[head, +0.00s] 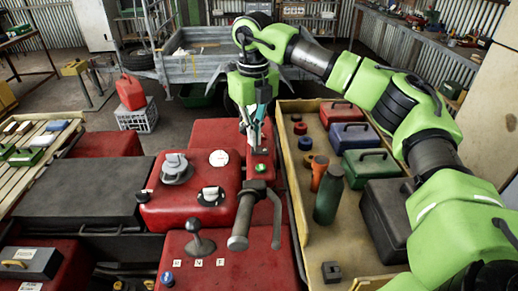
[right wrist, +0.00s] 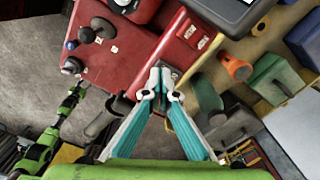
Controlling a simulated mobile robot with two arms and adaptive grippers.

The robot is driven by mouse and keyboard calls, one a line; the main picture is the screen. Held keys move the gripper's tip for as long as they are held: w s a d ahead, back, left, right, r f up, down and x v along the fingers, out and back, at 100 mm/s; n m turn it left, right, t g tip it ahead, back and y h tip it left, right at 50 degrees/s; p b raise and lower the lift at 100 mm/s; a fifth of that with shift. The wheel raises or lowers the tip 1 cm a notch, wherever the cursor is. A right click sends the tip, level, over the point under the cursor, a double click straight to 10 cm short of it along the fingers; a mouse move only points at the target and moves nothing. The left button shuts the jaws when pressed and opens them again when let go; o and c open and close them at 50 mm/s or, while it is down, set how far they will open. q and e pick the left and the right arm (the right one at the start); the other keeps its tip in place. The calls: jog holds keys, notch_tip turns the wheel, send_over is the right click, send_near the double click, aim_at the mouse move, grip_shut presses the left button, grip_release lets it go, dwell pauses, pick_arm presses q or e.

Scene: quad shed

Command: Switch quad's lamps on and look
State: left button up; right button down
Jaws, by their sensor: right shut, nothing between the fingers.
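The red quad (head: 190,200) fills the middle of the head view, with a shift lever (head: 197,243), a grey cap (head: 176,168) and a black handlebar grip (head: 240,225). A small green button (head: 260,168) sits on a red part near the gripper. My right gripper (head: 248,148) points down over this red part. In the right wrist view its teal fingers (right wrist: 160,75) meet at the tips, shut and empty, close to the red surface; contact cannot be told. No lit lamp can be made out. My left gripper does not show clearly; only green arm links appear in the wrist view.
A wooden tray (head: 325,240) on the right holds a green bottle (head: 328,195), an orange torch (head: 319,172) and several toolboxes (head: 372,163). A red can (head: 130,92) stands on a white crate (head: 137,118). A trailer (head: 190,68) stands behind.

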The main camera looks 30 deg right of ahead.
aim_at(254, 149)
jog(key=shift+f+b, duration=0.6)
jog(key=shift+f, duration=0.35)
dwell(0.3)
jog(key=shift+r, duration=0.1)
jog(key=shift+r+p, duration=2.6)
jog(key=shift+r, duration=0.85)
jog(key=shift+f, duration=0.1)
